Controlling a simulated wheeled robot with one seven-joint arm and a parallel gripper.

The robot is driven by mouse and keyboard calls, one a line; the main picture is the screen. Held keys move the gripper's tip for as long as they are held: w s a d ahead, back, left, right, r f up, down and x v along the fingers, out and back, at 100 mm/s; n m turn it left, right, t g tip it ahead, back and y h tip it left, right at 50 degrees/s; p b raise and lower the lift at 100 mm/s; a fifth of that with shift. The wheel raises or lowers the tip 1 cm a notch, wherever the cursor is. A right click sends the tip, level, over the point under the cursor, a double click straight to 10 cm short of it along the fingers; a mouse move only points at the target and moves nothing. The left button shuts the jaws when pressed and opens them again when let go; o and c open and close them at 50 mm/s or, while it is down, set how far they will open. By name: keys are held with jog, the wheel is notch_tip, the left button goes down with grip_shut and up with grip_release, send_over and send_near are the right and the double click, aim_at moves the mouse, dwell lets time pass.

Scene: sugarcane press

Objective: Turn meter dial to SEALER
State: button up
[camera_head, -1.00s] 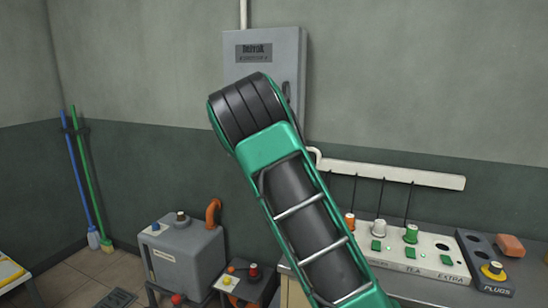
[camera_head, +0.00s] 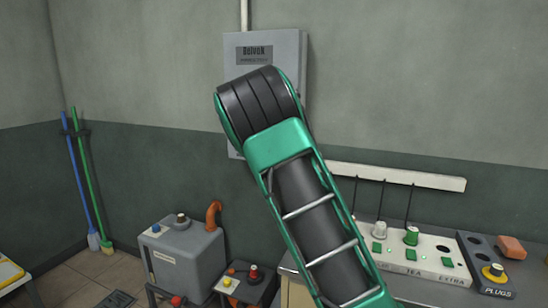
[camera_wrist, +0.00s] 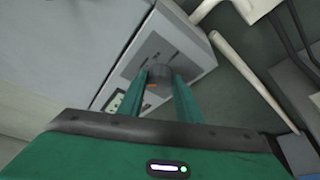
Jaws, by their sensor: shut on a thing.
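In the wrist view my gripper (camera_wrist: 162,82) has its two green fingers closed on a dark round dial (camera_wrist: 161,72). The dial sits on the face of a light grey meter box (camera_wrist: 196,54). A small orange mark shows just below the dial, between the fingers. A pale label with small dark marks lies beside the left finger; its lettering is too small to read, so the dial's setting cannot be told. In the head view my raised arm hides the gripper and the dial.
A grey wall cabinet (camera_head: 235,88) stands behind my arm. At the right, a bench holds a white panel (camera_head: 428,262) with knobs and green switches, and a dark plug block (camera_head: 487,262). A grey machine with an orange pipe (camera_head: 214,212) stands lower left.

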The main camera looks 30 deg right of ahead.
jog(key=shift+a+f, duration=0.1)
jog(key=shift+f, duration=0.1)
jog(key=o, duration=1)
jog(key=shift+o, duration=0.2)
jog(key=shift+r, duration=0.1)
jog(key=v, duration=1)
jog(key=shift+s, duration=0.25)
jog(key=shift+a, duration=0.15)
